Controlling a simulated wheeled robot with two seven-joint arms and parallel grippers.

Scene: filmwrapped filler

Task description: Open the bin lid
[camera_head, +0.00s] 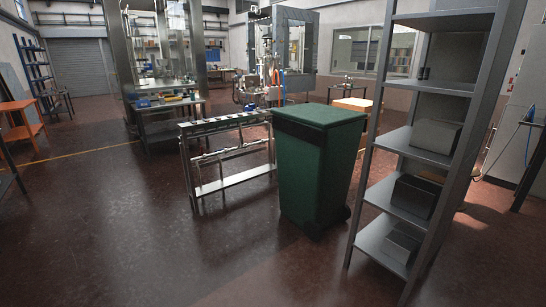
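A green wheeled bin (310,175) stands upright on the floor a little right of the middle in the head view. Its green lid (320,115) lies shut over the top. A dark wheel shows low at its right side. Neither of my grippers shows in this view.
A grey metal shelf unit (412,141) with several grey boxes stands close at the right of the bin. A low metal frame (232,184) stands just left of the bin. The dark red floor (130,230) in front and to the left is clear. Machines and benches fill the back.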

